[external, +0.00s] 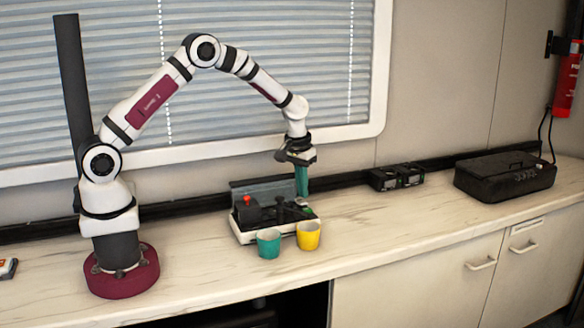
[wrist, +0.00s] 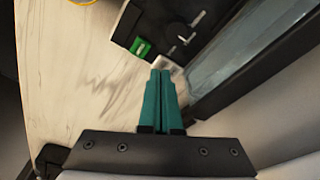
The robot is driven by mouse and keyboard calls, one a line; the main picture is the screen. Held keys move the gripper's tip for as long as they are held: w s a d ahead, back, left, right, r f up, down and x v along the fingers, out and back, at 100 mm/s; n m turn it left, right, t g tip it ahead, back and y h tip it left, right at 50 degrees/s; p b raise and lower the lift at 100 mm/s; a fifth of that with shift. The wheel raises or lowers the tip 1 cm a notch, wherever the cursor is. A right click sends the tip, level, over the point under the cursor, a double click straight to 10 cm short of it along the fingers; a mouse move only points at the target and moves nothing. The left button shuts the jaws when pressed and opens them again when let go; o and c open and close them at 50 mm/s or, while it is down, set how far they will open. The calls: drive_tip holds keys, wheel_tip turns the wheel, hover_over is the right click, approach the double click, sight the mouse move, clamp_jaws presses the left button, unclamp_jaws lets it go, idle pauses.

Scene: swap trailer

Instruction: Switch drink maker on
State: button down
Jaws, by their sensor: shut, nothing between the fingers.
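The drink maker (external: 248,235) is a low black and white machine on the counter, with a red knob on its left part. In the wrist view its dark end (wrist: 160,22) shows at the top, with a green switch (wrist: 141,47) near its corner. I cannot tell the switch's position. My gripper (external: 302,194) points down at the right end of the machine, its teal fingers shut and empty. In the wrist view the fingertips (wrist: 160,72) are just below and right of the green switch, apart from it in the picture.
A teal cup (external: 268,243) and a yellow cup (external: 308,236) stand in front of the machine. Black boxes (external: 397,177) and a black case (external: 505,176) are further right. The window and wall are close behind. The counter front right is clear.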

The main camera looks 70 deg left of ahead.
sight(301, 188)
drive_tip(key=shift+f, duration=0.9)
wheel_tip(301, 188, up, 6)
drive_tip(key=shift+r, duration=0.55)
idle(0.3)
drive_tip(key=s+d+r+m, duration=0.2)
drive_tip(key=s+r+m, duration=0.1)
drive_tip(key=s+r, duration=0.3)
drive_tip(key=s+d+r+m, duration=0.2)
drive_tip(key=s+d+r, duration=0.15)
drive_tip(key=s, duration=0.45)
drive_tip(key=s+d+m+g+y, duration=0.1)
drive_tip(key=s+m, duration=0.5)
drive_tip(key=s, duration=1.5)
drive_tip(key=shift+s+d+m+g, duration=0.2)
drive_tip(key=shift+s+m+g, duration=0.1)
drive_tip(key=shift+s+g, duration=0.1)
